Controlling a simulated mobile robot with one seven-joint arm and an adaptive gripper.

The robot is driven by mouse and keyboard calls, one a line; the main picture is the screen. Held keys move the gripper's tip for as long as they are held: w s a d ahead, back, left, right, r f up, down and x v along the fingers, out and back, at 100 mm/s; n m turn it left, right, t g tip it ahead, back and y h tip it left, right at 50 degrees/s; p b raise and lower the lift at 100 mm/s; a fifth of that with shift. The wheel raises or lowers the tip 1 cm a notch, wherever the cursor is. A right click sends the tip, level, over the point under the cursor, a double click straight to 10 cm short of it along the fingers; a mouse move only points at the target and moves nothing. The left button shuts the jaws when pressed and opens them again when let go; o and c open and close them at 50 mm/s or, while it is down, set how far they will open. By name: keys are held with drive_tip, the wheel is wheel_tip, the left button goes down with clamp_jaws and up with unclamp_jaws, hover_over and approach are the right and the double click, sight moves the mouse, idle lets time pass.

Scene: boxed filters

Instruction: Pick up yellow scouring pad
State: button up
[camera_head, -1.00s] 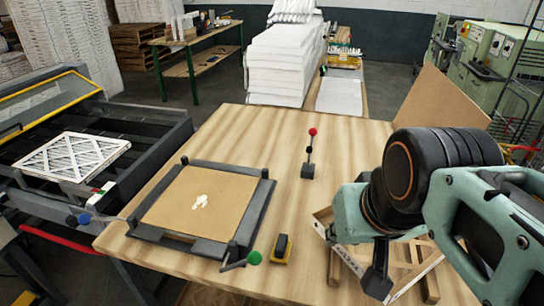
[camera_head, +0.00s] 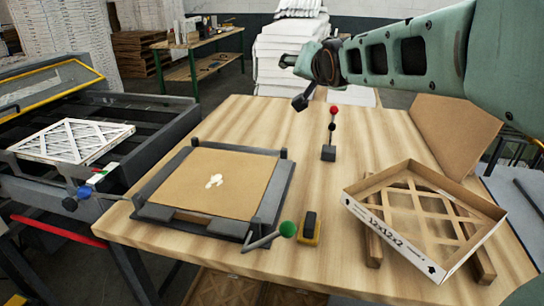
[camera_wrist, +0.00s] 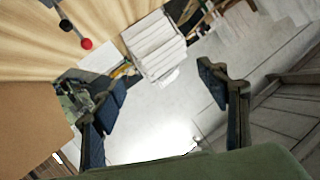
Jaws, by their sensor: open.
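The yellow scouring pad (camera_head: 309,239) lies on the wooden table near its front edge, with a dark block or handle on top of it. It is just right of the green-knobbed lever (camera_head: 288,230). My gripper (camera_head: 294,82) is high above the far part of the table, well away from the pad, with its fingers pointing left. In the wrist view my gripper (camera_wrist: 165,91) has its fingers spread wide with nothing between them. The pad does not show in the wrist view.
A dark frame fixture (camera_head: 264,205) holding a brown sheet (camera_head: 215,180) is left of the pad. A cardboard filter box (camera_head: 395,240) is to the right. A red-knobbed lever (camera_head: 329,150) stands behind the pad. Bare table lies between them.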

wheel_tip(320, 180, down, 4)
drive_tip(key=w+d+m+g+h, duration=0.1)
drive_tip(key=d+m, duration=0.1)
drive_tip(key=m, duration=0.1)
drive_tip(key=m+g+y+p, duration=0.5)
drive_tip(key=m+g, duration=0.7)
drive_tip(key=m, duration=0.3)
approach(311, 220)
drive_tip(key=shift+x, duration=4.55)
drive_tip(key=shift+d, duration=0.1)
